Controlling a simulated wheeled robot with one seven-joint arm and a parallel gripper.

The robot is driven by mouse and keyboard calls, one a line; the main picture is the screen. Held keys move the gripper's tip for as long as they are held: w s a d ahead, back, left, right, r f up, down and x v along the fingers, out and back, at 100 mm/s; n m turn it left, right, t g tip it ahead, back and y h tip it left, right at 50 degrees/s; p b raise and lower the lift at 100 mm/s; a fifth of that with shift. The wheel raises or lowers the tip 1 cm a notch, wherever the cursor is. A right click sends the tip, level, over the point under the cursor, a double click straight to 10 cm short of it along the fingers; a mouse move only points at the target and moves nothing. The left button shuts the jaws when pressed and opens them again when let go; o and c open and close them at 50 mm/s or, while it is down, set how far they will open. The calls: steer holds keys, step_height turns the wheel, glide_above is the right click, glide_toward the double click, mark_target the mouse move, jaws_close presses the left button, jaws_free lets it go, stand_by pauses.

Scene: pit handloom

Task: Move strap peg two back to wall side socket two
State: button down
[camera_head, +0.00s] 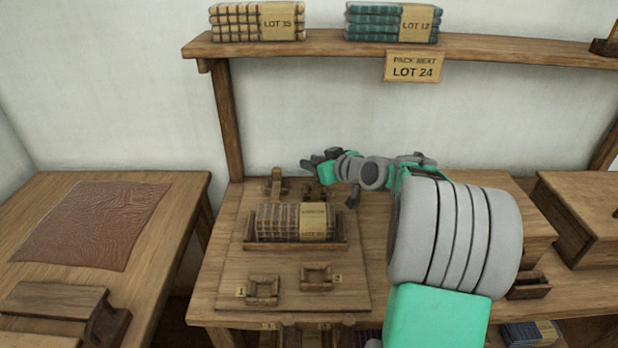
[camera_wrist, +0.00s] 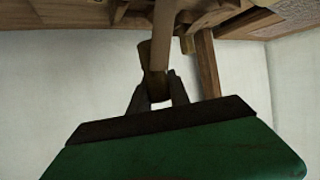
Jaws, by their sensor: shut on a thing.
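My gripper (camera_head: 313,166) is over the wall side of the board on the bench. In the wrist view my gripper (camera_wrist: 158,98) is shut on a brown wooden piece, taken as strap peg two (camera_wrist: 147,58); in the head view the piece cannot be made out. Two wooden fittings stand at the board's wall side: the left one (camera_head: 275,184) has an upright part, and the right one (camera_head: 316,191) is partly hidden below my gripper. Whether the held peg touches a socket cannot be told. Near sockets one (camera_head: 263,290) and two (camera_head: 316,277) look empty.
A checked cloth bundle (camera_head: 290,222) lies in a wooden tray (camera_head: 341,244) mid-board. A shelf (camera_head: 330,43) with folded cloth runs along the wall, on a post (camera_head: 228,120) left of my gripper.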

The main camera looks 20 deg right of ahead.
mark_target(309, 185)
steer(key=w+f, duration=0.2)
steer(key=f, duration=0.1)
steer(key=shift+w+a, duration=0.1)
steer(key=shift+w, duration=0.15)
step_height(309, 185, down, 3)
steer(key=shift+r, duration=0.1)
steer(key=shift+f+b, duration=0.25)
steer(key=shift+b, duration=0.2)
steer(key=c, duration=1.2)
jaws_free()
steer(key=shift+c, duration=0.2)
steer(key=shift+r, duration=0.25)
steer(key=p+v, duration=0.1)
steer(key=v, duration=1.1)
steer(key=shift+f, duration=0.1)
